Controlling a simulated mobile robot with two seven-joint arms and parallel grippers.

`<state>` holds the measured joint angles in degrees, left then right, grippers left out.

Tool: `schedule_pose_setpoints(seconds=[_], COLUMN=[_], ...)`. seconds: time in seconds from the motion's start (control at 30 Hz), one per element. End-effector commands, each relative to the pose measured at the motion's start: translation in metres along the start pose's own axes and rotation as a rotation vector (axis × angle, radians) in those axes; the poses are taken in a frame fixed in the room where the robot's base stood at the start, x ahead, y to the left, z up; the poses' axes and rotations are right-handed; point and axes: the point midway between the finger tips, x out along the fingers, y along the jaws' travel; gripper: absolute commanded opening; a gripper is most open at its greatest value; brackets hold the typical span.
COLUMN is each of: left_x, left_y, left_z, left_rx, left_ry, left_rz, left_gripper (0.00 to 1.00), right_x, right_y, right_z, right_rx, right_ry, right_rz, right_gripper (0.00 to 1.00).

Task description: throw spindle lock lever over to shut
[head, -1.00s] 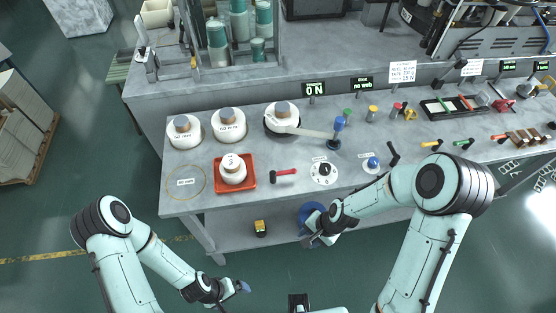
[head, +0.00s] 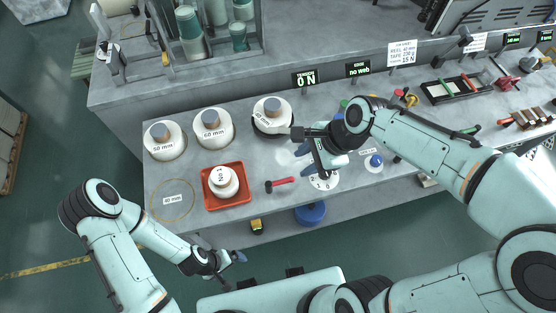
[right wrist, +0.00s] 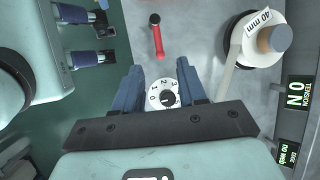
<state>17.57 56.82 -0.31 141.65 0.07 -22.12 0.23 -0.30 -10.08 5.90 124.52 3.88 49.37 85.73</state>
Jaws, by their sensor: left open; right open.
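A short red lever with a black end (head: 281,184) lies along the bench top, right of the red tray. It also shows upright in the picture at the top of the right wrist view (right wrist: 157,38). My right gripper (head: 314,163) is open and empty above the bench, just right of the red lever and apart from it. In the right wrist view its blue fingers (right wrist: 160,88) frame a white numbered dial (right wrist: 163,94), which is partly hidden in the head view. My left gripper (head: 232,261) is open and empty, off the bench's front edge.
A red tray (head: 207,204) holds a white spool. White spools labelled 50 mm (head: 165,151) and 60 mm (head: 214,136) stand behind it. A spool on the spindle (head: 272,125) has a white strip running from it. A blue knob (head: 374,162) stands to the right.

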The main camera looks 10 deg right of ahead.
Motion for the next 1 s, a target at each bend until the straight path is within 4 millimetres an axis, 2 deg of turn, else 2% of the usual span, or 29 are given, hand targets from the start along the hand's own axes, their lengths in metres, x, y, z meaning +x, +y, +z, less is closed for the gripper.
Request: schedule_pose_setpoints(seconds=[0.17, 0.5, 0.63, 0.8, 1.0], left_x=[0.003, 0.012, 0.015, 0.016, 0.017], left_y=[-0.002, -0.007, -0.009, -0.009, -0.01], left_z=[0.003, 0.008, 0.009, 0.01, 0.01], left_rx=[-0.002, -0.005, -0.005, -0.006, -0.005], left_ry=[-0.005, -0.012, -0.013, -0.014, -0.014], left_rz=[-0.002, -0.004, -0.005, -0.005, -0.005], left_gripper=[1.0, 1.0, 1.0, 1.0, 1.0], right_x=[0.017, 0.088, 0.111, 0.128, 0.134], right_y=[0.002, 0.003, 0.003, 0.001, 0.001], right_z=[0.0, 0.0, 0.0, 0.0, 0.0], right_rx=[0.0, -0.001, 0.0, -0.001, -0.001], right_ry=[-0.001, -0.001, -0.001, 0.0, 0.0], right_rz=[0.007, 0.009, 0.007, 0.004, 0.001], right_gripper=[0.41, 0.41, 0.41, 0.41, 0.41])
